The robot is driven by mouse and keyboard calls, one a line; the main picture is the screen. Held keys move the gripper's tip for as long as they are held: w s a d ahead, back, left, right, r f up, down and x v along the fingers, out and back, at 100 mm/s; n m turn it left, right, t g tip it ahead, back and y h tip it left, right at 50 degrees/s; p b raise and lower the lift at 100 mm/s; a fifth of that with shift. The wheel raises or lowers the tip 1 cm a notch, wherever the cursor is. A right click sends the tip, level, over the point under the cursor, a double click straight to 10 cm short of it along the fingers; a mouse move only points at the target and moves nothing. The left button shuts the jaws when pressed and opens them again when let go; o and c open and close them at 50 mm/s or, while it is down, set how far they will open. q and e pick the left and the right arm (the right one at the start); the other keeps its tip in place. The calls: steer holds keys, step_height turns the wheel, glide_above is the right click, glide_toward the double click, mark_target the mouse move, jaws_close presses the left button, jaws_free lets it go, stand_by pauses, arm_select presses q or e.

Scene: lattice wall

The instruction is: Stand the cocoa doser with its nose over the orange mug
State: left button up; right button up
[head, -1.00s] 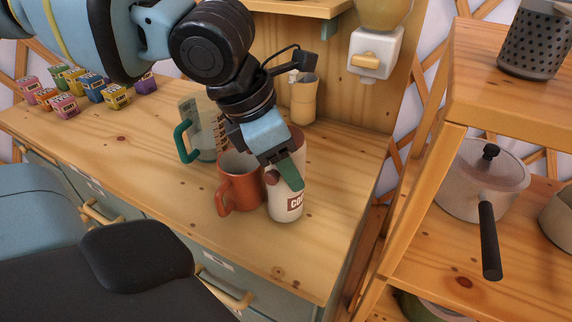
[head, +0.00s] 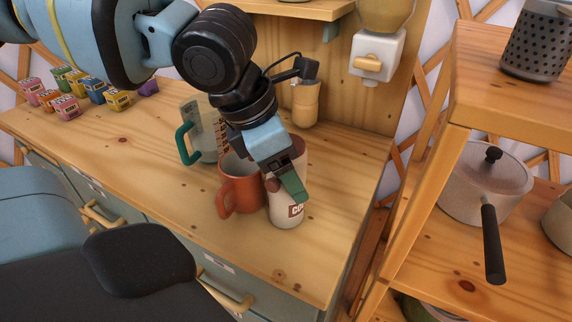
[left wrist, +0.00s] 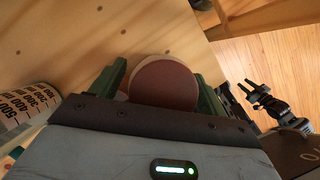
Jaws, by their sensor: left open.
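The cocoa doser (head: 285,213), a white can with a brown label and a brownish upper part, stands upright on the counter. The orange mug (head: 240,185) stands just left of it, handle to the left. My left gripper (head: 280,190) is at the doser's upper part and hides much of it. In the left wrist view the doser's round brown top (left wrist: 165,82) lies between the open green fingers (left wrist: 160,92). A small reddish-brown piece shows at the doser's upper left, towards the mug; I cannot tell whether it is the nose.
A measuring jug (head: 203,140) with a green handle stands behind the mug. Several small coloured boxes (head: 66,107) sit at left. The counter's right front (head: 330,220) is clear.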

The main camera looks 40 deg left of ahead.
arm_select(q)
steer(key=p+v, duration=0.3)
steer(key=v, duration=0.9)
steer(key=shift+p, duration=0.4)
